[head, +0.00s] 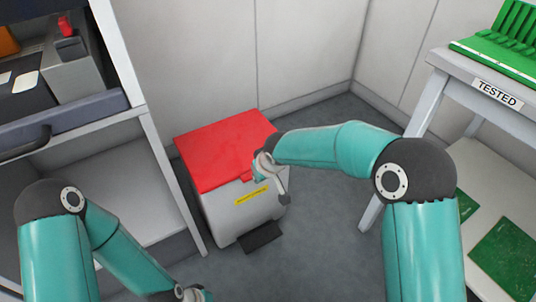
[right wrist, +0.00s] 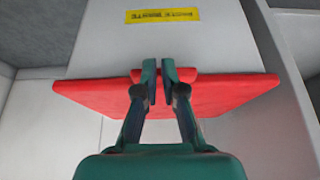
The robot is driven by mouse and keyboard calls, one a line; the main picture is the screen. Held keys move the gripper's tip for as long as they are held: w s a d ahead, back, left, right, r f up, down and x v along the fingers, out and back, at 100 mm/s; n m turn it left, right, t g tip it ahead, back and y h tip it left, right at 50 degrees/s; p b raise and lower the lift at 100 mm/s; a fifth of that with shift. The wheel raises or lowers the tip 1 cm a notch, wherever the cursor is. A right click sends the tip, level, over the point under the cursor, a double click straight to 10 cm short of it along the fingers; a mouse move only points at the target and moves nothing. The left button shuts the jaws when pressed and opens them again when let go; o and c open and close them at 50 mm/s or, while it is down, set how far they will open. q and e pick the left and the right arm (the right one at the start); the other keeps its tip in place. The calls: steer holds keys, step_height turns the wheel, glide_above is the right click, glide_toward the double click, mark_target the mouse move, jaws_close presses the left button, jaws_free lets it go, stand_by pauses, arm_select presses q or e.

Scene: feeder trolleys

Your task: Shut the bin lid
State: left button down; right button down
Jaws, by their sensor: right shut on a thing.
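The grey bin (head: 228,217) stands on the floor by the back wall. Its red lid (head: 222,147) lies over the top, flat or nearly flat; I cannot tell whether a thin gap remains. In the right wrist view the lid (right wrist: 85,92) appears upside down, below the bin front (right wrist: 220,45). My right gripper (head: 262,170) is at the lid's front edge. In the right wrist view its fingers (right wrist: 166,75) are shut on the red lid tab (right wrist: 188,74). My left gripper (head: 190,294) is at the bottom edge, partly cut off, its fingers unclear.
A yellow label (head: 251,195) is on the bin front, with a dark pedal (head: 262,238) below. A shelf trolley (head: 130,180) stands close on the left. A table marked TESTED (head: 498,93) with green boards is on the right. Grey floor lies between bin and table.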

steer(key=s+d+r+p, duration=0.2)
steer(key=s+d+r, duration=0.35)
steer(key=s, duration=0.35)
steer(key=s+d+f+m+g, duration=0.2)
steer(key=s+d+f, duration=0.15)
steer(key=f, duration=0.35)
steer(key=s+d+f+m+g, duration=0.1)
steer(key=s+d+f+g, duration=0.1)
steer(key=s+d+f, duration=0.3)
steer(key=s+a+f+m+g+y, duration=0.1)
steer(key=s+a+f+m, duration=0.1)
steer(key=s+f, duration=0.45)
steer(key=s+a+f+m+y, duration=0.1)
steer(key=s+a+f+m, duration=0.15)
steer(key=s+f, duration=0.4)
step_height(320, 180, up, 38)
steer(key=w+d+t+p, duration=0.1)
steer(key=p, duration=3.6)
steer(key=shift+r, duration=0.2)
steer(key=shift+d, duration=0.1)
